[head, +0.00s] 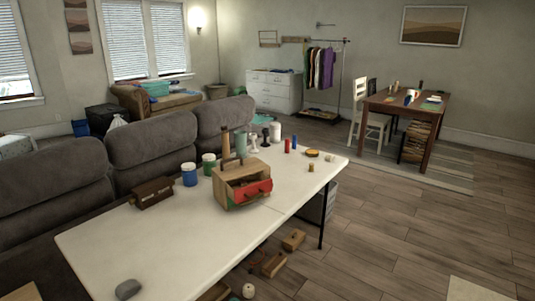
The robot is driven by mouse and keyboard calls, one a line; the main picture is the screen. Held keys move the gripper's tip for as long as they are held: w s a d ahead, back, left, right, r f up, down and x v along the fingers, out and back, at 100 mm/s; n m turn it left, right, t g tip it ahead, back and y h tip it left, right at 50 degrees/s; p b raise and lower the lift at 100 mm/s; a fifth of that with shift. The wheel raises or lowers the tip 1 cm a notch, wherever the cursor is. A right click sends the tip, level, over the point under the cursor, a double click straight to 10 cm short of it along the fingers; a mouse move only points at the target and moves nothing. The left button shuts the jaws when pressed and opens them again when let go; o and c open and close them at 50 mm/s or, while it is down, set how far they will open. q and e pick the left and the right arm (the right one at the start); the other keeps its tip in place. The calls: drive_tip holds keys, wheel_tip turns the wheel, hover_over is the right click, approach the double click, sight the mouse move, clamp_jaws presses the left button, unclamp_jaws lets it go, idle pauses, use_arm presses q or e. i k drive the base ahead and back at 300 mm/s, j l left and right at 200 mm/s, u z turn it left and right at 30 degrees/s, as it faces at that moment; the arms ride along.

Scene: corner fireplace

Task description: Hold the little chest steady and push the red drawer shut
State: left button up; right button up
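The little wooden chest (226,190) stands on the long white table, near its middle. Its red drawer (258,190) sticks out of the front, towards the lower right, with a small dark knob. Above the red drawer is an open compartment. A bit of green shows low on the chest's front, left of and below the red drawer. Neither of my grippers shows in the head view, and nothing is touching the chest from the front.
On the white table (150,240), a dark brown box (152,193), blue jar (189,174) and green-labelled jar (209,164) stand left of the chest. Bottles and small items stand behind it. A grey stone (128,289) lies near. The front tabletop is mostly clear. A sofa (150,145) lies behind.

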sight(259, 184)
drive_tip(key=i+l+u, duration=0.1)
drive_tip(key=u, duration=0.3)
drive_tip(key=i+l+u, duration=0.1)
drive_tip(key=u, duration=0.25)
drive_tip(key=i+l+u, duration=0.15)
drive_tip(key=u, duration=0.25)
drive_tip(key=i+l+u, duration=0.15)
drive_tip(key=l, duration=0.3)
drive_tip(key=i+l+u, duration=0.15)
drive_tip(key=l, duration=0.3)
drive_tip(key=i+l+u, duration=0.1)
drive_tip(key=l, duration=0.35)
drive_tip(key=i+l+u, duration=0.15)
drive_tip(key=l, duration=0.35)
drive_tip(key=i+l+u, duration=0.15)
drive_tip(key=l, duration=0.35)
drive_tip(key=i+l, duration=0.1)
drive_tip(key=l, duration=1.15)
drive_tip(key=i, duration=0.05)
